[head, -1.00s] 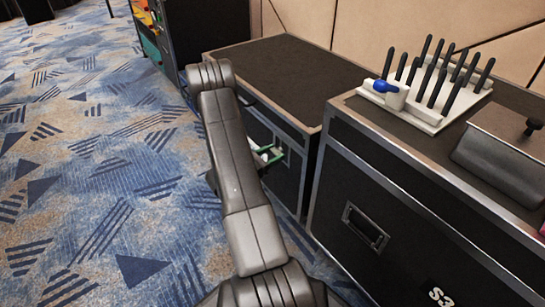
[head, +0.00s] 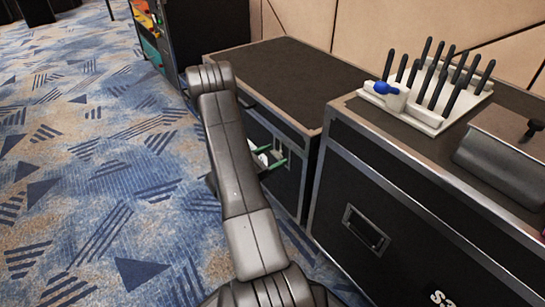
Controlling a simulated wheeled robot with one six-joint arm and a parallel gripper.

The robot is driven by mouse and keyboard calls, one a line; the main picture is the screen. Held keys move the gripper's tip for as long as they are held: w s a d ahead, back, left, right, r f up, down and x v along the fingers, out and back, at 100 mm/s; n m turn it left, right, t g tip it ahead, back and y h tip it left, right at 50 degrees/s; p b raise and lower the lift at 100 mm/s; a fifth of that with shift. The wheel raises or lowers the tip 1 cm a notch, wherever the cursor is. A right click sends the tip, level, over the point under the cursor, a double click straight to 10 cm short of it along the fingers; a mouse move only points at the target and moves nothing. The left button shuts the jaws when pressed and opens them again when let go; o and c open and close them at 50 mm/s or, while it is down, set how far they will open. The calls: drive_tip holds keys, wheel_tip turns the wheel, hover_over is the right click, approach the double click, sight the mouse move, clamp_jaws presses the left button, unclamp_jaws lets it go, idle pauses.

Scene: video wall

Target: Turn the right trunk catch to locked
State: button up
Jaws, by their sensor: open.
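The black trunk (head: 290,75) with metal edges stands in the middle of the head view, its front face partly behind my arm. My gripper (head: 271,157) shows small beside my forearm, with green fingertips and pale parts, in front of the trunk's front face. It is open, and I see nothing held between the fingers. A small pale fitting (head: 284,148) on the trunk front, just by the fingertips, may be the right catch. Its turn position is too small to tell. Whether the fingers touch it I cannot tell.
A taller black case (head: 385,185) stands close on the right, bearing a white rack (head: 430,112) of black-handled tools with a blue-knobbed part. A dark cabinet (head: 205,35) stands behind at left. Patterned carpet on the left is clear.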

drive_tip(key=p+v, duration=0.3)
drive_tip(key=v, duration=1.1)
drive_tip(key=shift+p, duration=0.4)
drive_tip(key=shift+d, duration=0.1)
drive_tip(key=b+x, duration=0.3)
drive_tip(key=x, duration=1)
drive_tip(key=shift+w+d+b, duration=0.3)
drive_tip(key=shift+b, duration=0.1)
